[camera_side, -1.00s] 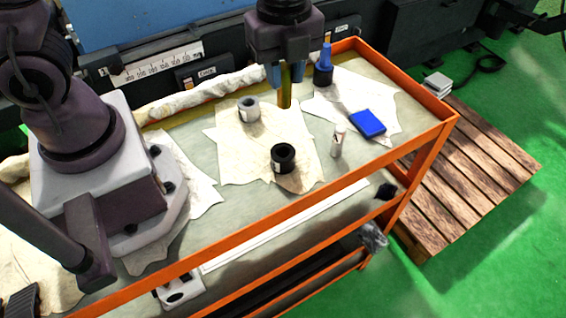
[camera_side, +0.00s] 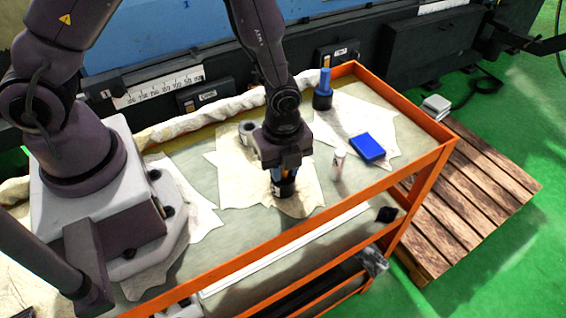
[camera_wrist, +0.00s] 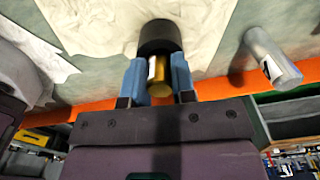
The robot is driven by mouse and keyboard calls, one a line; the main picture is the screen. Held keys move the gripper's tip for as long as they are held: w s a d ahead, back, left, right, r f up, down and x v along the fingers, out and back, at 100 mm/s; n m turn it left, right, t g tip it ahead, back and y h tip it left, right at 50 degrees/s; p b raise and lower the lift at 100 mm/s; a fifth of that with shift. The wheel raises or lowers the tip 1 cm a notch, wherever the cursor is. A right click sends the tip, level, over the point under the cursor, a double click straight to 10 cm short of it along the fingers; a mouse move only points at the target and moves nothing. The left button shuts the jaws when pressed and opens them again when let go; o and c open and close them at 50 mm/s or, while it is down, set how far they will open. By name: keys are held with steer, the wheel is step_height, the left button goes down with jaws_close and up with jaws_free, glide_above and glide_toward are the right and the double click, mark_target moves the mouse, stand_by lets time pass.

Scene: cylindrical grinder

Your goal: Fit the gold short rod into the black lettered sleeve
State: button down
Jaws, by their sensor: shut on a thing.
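My gripper (camera_side: 284,172) points down over the black lettered sleeve (camera_side: 284,190), which stands on the pale cloth. It is shut on the gold short rod, whose side shows between the two blue fingers in the wrist view (camera_wrist: 161,80). A white patch shows beside the gold there. The rod's lower end meets or enters the black sleeve (camera_wrist: 160,36), and its tip is hidden. I cannot tell how deep it sits. In the side view my fingers and wrist hide most of the rod.
A grey-white sleeve (camera_side: 245,128) stands just behind my wrist, partly hidden. A small white cylinder (camera_side: 339,161) stands to the right, with a blue block (camera_side: 367,147) beyond. A blue rod in a black sleeve (camera_side: 323,97) stands behind. The cart's orange rim (camera_side: 425,167) edges the work area.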

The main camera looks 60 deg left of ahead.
steer(key=c, duration=0.9)
jaws_free()
steer(key=shift+f, duration=0.15)
steer(key=shift+c, duration=0.2)
steer(key=s+a+r+n+t, duration=0.15)
steer(key=r+n, duration=0.25)
steer(key=r, duration=0.7)
steer(key=s+a+r+n+t, duration=0.1)
steer(key=a+r+n, duration=0.25)
steer(key=r, duration=0.85)
steer(key=s+a+r+n+t, duration=0.3)
steer(key=s+r+n, duration=0.4)
steer(key=n, duration=0.5)
steer(key=shift+s+a+r, duration=0.15)
steer(key=shift+s+r, duration=0.2)
steer(key=shift+s, duration=0.35)
